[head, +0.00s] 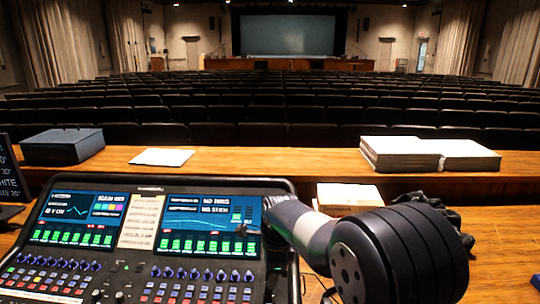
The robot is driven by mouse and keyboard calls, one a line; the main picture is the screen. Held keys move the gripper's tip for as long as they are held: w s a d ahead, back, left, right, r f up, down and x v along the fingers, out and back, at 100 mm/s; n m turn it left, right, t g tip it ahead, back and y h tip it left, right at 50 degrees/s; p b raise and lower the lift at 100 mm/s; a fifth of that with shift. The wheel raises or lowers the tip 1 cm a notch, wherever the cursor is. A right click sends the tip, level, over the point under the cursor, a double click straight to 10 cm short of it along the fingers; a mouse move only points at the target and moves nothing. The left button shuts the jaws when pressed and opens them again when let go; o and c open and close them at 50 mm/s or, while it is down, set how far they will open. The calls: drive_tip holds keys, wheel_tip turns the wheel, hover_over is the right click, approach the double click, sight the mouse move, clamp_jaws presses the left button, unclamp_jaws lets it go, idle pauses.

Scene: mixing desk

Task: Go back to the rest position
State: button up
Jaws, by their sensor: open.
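The mixing desk (130,245) fills the lower left of the head view, with two lit screens and rows of knobs and coloured buttons. My arm reaches in from the lower right, with a large dark joint near the camera. Its far end is over the desk's right edge. My gripper (243,230) shows only as a small dark shape against the right screen (210,222). It is open, and I see nothing held in it. Its fingers are too small to make out clearly, and I cannot tell whether it touches the desk.
A wooden counter (255,160) runs behind the desk. On it are a dark box (63,147), a white sheet (161,157) and paper stacks (400,153). A white-topped block (349,195) lies behind my arm. A dark sign (10,172) stands at left. Seat rows lie beyond.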

drive_tip(key=f, duration=0.5)
drive_tip(key=shift+w+a, duration=0.25)
drive_tip(key=shift+w, duration=0.1)
wheel_tip(320, 180, up, 11)
drive_tip(key=s+d, duration=0.1)
drive_tip(key=f, duration=0.7)
drive_tip(key=w+a+f, duration=0.1)
drive_tip(key=f, duration=0.3)
drive_tip(key=shift+f, duration=0.1)
drive_tip(key=shift+n, duration=0.8)
drive_tip(key=n, duration=0.3)
drive_tip(key=shift+n+g, duration=0.3)
drive_tip(key=n, duration=0.6)
drive_tip(key=shift+w+g, duration=0.1)
drive_tip(key=shift+g, duration=0.2)
wheel_tip(320, 180, up, 11)
drive_tip(key=shift+s+d+n, duration=0.25)
drive_tip(key=shift+d+n, duration=0.05)
drive_tip(key=shift+d, duration=0.15)
